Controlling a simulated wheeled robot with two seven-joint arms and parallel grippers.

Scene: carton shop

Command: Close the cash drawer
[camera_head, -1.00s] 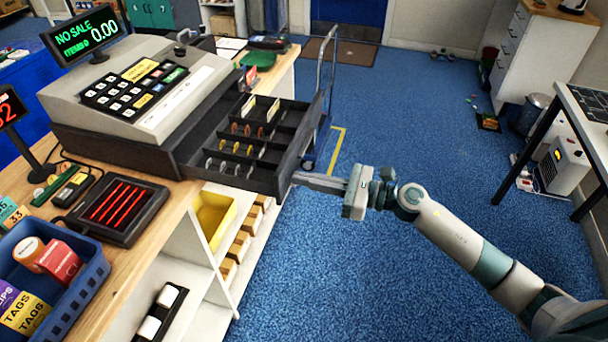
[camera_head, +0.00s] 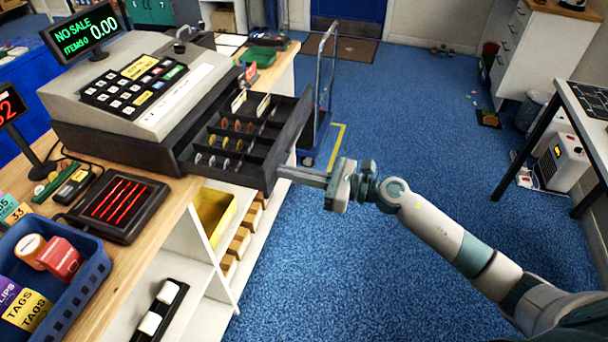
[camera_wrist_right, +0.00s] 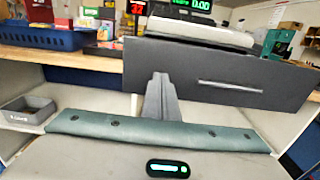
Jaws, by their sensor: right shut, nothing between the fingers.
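The cash drawer (camera_head: 240,140) stands open from under the grey register (camera_head: 135,85), with coins and upright notes in its compartments. In the right wrist view, the dark drawer front (camera_wrist_right: 215,78) has a pale handle slot to the right of the fingers. My right gripper (camera_head: 283,172) is shut and empty. Its fingertips are at the drawer's front face, near its lower corner in the head view. They appear to touch it, and also show in the right wrist view (camera_wrist_right: 160,80). My left gripper is not in view.
A blue hand cart (camera_head: 322,100) stands behind the drawer.

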